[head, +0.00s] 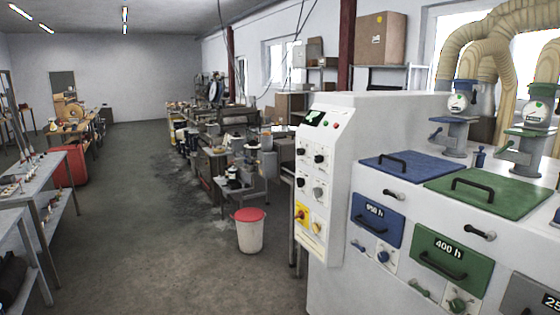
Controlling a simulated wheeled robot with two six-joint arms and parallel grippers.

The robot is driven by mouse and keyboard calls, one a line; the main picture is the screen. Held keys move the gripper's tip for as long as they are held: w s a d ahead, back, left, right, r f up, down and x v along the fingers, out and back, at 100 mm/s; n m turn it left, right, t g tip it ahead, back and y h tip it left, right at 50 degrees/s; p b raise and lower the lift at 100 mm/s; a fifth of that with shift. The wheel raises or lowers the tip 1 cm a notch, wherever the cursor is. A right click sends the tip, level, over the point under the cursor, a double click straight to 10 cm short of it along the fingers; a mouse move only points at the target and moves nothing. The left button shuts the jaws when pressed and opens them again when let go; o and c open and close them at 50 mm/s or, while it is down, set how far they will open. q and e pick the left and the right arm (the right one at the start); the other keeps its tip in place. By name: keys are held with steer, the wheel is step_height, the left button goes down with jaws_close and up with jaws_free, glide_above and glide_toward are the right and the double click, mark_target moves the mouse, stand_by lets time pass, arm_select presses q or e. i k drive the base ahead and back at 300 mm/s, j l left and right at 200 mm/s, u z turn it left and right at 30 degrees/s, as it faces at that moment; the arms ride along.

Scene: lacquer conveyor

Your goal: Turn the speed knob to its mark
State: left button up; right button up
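A white control panel (337,180) stands on the left end of the large white machine, facing partly left. It carries several knobs: a black knob (319,159), a grey knob (318,194), a red knob on a yellow plate (301,215) and a pale knob on a yellow plate (317,228). Below the drawers are a blue knob (383,256) and a green knob (457,305). I cannot tell which one is the speed knob, and its mark is too small to make out. Neither of my grippers is in view.
The white machine has a blue lid (418,160) and a green lid (478,198) with black handles. A white bin with a red lid (250,230) stands on the floor left of the panel. The floor between (140,240) is clear.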

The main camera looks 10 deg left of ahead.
mark_target(317, 159)
steer(key=i, duration=1.3)
